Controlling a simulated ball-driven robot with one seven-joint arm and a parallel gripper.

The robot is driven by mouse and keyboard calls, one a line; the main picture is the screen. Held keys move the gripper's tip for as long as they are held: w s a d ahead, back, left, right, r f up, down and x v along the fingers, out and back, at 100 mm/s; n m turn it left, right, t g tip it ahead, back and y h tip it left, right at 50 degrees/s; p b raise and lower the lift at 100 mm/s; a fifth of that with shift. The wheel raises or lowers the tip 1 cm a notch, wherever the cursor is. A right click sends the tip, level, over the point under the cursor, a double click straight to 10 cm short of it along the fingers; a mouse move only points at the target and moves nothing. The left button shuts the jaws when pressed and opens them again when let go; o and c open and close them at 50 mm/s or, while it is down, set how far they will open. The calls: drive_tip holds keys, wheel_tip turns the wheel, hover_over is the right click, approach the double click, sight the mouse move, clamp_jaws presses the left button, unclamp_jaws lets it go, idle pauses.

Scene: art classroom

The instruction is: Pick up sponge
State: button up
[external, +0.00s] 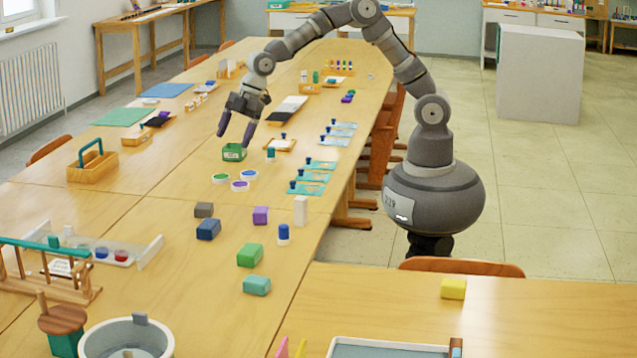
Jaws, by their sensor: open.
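My gripper (236,131) is open and empty, its dark fingers pointing down above the long table (140,210). A small green box (234,153) with a white label is just below the fingertips in the picture. No one thing is plainly the sponge. A yellow block (453,288) lies on the near right table, far from my gripper. Sponge-sized blocks lie nearer the camera on the long table: grey (204,210), blue (208,229), purple (261,215), green (250,254) and teal (257,285). I cannot tell which of these are sponges.
A wooden caddy (92,168) stands at the left. A white upright block (301,210) and a blue-capped bottle (284,234) stand near the coloured blocks. A grey basin (126,340) is at the front left.

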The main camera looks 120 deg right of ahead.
drive_tip(key=s+d+f+n+g+y+p, duration=0.1)
drive_tip(key=s+d+f+y, duration=0.15)
drive_tip(key=f, duration=0.45)
drive_tip(key=s+d+f+n+g+y+p, duration=0.1)
drive_tip(key=s+d+f, duration=0.15)
drive_tip(key=f, duration=0.35)
drive_tip(key=n+t+y+p, duration=0.2)
drive_tip(key=y, duration=0.1)
approach(262, 207)
drive_tip(key=shift+w+d+f, duration=0.1)
drive_tip(key=shift+w+f, duration=0.2)
drive_tip(key=shift+f, duration=0.2)
drive_tip(key=shift+w+d+f, duration=0.15)
drive_tip(key=shift+w+f, duration=0.1)
drive_tip(key=shift+f, duration=0.25)
drive_tip(key=shift+s+f+y, duration=0.15)
drive_tip(key=shift+s+y, duration=0.05)
drive_tip(key=shift+y, duration=0.15)
drive_tip(key=b+x, duration=0.1)
drive_tip(key=x, duration=0.1)
drive_tip(key=shift+a+f, duration=0.2)
drive_tip(key=shift+f, duration=0.15)
drive_tip(key=b+x, duration=0.2)
drive_tip(key=x, duration=0.3)
drive_tip(key=shift+w+a, duration=0.1)
drive_tip(key=shift+a, duration=0.2)
drive_tip(key=shift+r, duration=0.15)
